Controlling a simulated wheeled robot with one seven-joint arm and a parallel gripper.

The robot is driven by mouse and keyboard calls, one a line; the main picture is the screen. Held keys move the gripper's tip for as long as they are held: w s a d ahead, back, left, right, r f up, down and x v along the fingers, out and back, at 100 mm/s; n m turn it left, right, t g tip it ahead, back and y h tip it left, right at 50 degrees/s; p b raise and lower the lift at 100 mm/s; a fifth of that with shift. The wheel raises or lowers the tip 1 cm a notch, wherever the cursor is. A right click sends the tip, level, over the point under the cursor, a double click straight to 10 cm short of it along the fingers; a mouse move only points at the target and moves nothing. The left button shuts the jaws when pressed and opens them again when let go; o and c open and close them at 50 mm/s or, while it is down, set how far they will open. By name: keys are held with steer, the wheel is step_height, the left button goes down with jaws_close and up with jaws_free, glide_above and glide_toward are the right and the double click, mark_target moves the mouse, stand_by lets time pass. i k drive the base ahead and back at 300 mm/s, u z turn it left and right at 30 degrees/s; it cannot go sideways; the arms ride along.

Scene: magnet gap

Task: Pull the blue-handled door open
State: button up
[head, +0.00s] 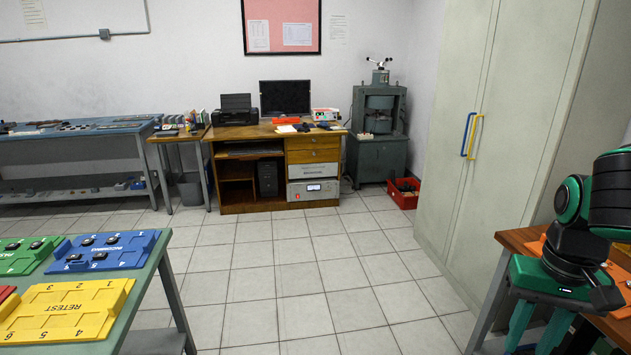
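A tall pale grey-green cabinet (512,75) stands on the right with two doors, both flush and shut. The blue handle (467,134) is an upright bar on the left, farther door (448,170). A yellow handle (477,137) sits close beside it on the nearer door (510,150). My gripper (540,338) is at the lower right, green and pointing down, in front of and well apart from the cabinet doors. Its fingertips are cut off by the bottom edge, so its opening is unclear. Nothing touches the blue handle.
A wooden table (520,242) with something orange on it stands at the right by my arm. A green table (158,285) with coloured trays is at lower left. A red crate (403,193) lies near the cabinet's far end. The tiled floor (310,275) between is clear.

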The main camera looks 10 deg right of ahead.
mark_target(468, 32)
steer(key=z, duration=0.25)
steer(key=i, duration=2.3)
steer(key=z, duration=0.4)
steer(key=i, duration=1.55)
steer(key=z, duration=0.1)
